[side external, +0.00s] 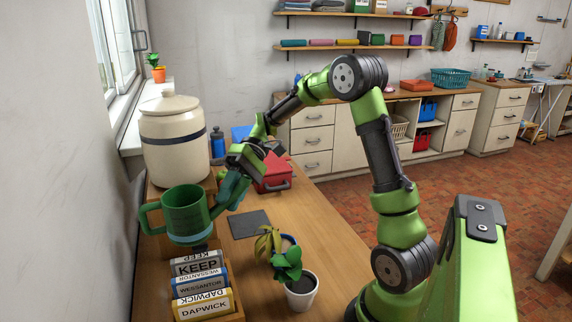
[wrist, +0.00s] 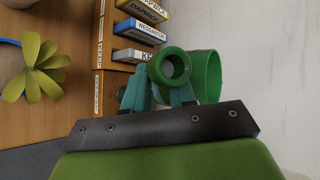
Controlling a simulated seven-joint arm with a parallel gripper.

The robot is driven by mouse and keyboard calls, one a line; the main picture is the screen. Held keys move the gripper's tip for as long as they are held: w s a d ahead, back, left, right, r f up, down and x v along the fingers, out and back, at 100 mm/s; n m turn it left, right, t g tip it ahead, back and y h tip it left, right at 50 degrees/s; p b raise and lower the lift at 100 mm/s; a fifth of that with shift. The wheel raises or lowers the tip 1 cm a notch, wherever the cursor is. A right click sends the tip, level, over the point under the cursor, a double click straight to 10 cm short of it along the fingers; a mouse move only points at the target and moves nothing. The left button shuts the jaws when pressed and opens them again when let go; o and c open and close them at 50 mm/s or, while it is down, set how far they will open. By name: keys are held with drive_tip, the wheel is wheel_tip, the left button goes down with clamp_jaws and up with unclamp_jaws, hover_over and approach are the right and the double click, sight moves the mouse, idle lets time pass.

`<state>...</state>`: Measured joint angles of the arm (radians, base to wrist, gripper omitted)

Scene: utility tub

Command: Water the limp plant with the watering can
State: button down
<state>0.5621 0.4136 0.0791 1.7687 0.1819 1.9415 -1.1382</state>
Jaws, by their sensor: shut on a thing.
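The green watering can (side external: 184,212) is in the air above the left side of the wooden counter, in front of the cream crock. Its loop handle points left in the side external view. My gripper (side external: 226,196) is shut on it from the right; in the wrist view the teal fingers (wrist: 160,92) sit against the can (wrist: 208,75), behind its round green opening (wrist: 174,67). The limp plant (side external: 267,243), yellowish with drooping leaves, stands in a blue-rimmed pot to the right of the can. It also shows at the left of the wrist view (wrist: 37,66). The can's contents are hidden.
A green leafy plant (side external: 287,264) in a white pot stands in front of the limp one. A wooden holder with label boxes (side external: 200,284) is below the can. The crock (side external: 174,140), a red box (side external: 272,178) and a dark mat (side external: 249,224) are nearby.

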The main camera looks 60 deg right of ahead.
drive_tip(key=shift+r, duration=0.1)
idle(0.3)
drive_tip(key=shift+s+d+y, duration=0.1)
drive_tip(key=shift+s+y, duration=0.05)
drive_tip(key=shift+y, duration=0.25)
drive_tip(key=shift+s+d+f+n+t+y, duration=0.3)
drive_tip(key=shift+f+n+t+y, duration=0.1)
drive_tip(key=shift+t+y, duration=0.15)
drive_tip(key=shift+s+d+f+n+y, duration=0.15)
drive_tip(key=shift+f+n+y, duration=0.15)
drive_tip(key=shift+f, duration=0.5)
drive_tip(key=shift+s+d+f+n+y, duration=0.2)
drive_tip(key=shift+f+y, duration=0.15)
drive_tip(key=shift+f, duration=0.45)
drive_tip(key=shift+f+t, duration=0.1)
drive_tip(key=shift+t, duration=0.15)
drive_tip(key=shift+s+d+f+n+t+y, duration=0.3)
drive_tip(key=shift+s+d+f+n+y, duration=0.1)
drive_tip(key=shift+y, duration=0.3)
idle(0.4)
drive_tip(key=shift+s+d+f+n+y, duration=0.2)
drive_tip(key=shift+f+y, duration=0.05)
drive_tip(key=shift+f, duration=0.15)
drive_tip(key=shift+s+d+f+n+y, duration=0.15)
drive_tip(key=shift+f+n+y, duration=0.1)
drive_tip(key=shift+f, duration=0.15)
idle(1.6)
